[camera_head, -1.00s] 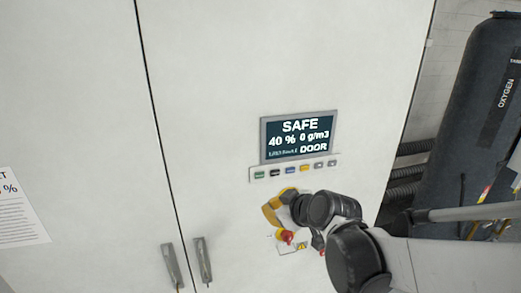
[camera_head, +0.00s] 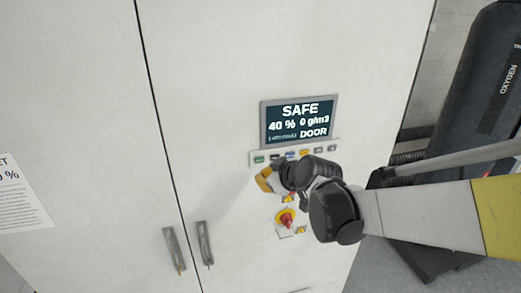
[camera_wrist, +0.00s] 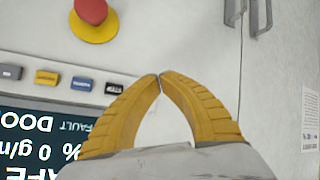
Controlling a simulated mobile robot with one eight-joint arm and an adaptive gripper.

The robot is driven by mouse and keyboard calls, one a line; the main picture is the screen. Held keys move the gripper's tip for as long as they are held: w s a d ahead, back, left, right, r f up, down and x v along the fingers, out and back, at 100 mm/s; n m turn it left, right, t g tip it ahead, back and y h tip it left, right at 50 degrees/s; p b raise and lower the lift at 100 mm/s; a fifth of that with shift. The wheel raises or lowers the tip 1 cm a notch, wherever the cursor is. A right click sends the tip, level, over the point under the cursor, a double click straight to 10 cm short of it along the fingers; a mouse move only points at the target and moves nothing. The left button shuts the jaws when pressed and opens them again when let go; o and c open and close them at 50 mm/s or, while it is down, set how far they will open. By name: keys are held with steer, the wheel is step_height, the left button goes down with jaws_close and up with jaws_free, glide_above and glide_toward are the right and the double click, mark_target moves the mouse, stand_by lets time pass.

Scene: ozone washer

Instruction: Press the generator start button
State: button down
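The button strip (camera_head: 252,154) sits below the display on the white cabinet door. At its left end is a green button (camera_head: 259,160), whose label is too small to read. The green button does not show in the wrist view, where my fingers cover part of the strip. The strip's black (camera_wrist: 114,88), blue (camera_wrist: 82,84) and yellow (camera_wrist: 47,78) buttons show there. My gripper (camera_wrist: 160,77) has its yellow fingertips together, with nothing seen between them. In the head view my gripper (camera_head: 263,179) is just below the strip's left part; contact cannot be told.
The display (camera_head: 299,122) reads SAFE, 40 %, 0 g/m3 and DOOR. A red emergency button (camera_head: 287,219) on yellow sticks out below my gripper. Two door handles (camera_head: 204,243) (camera_head: 174,250) are lower left. A dark oxygen cylinder (camera_head: 490,90) stands at right.

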mark_target(255, 167)
steer(key=shift+w+a+b, duration=0.15)
steer(key=shift+w+a, duration=0.1)
steer(key=shift+w, duration=0.55)
steer(key=shift+w+a+b, duration=0.15)
steer(key=shift+w+a, duration=0.1)
steer(key=shift+w, duration=0.55)
steer(key=shift+w, duration=0.15)
steer(key=shift+w+a, duration=0.1)
steer(key=shift+w, duration=0.2)
steer(key=shift+w+a+b, duration=0.1)
steer(key=shift+w+b, duration=0.2)
steer(key=shift+b, duration=0.05)
stand_by(0.8)
steer(key=shift+s+d, duration=0.25)
steer(key=shift+s, duration=0.5)
steer(key=s, duration=0.2)
steer(key=s+d, duration=0.1)
steer(key=s, duration=0.1)
steer(key=shift+s+d, duration=0.2)
steer(key=shift+s, duration=0.2)
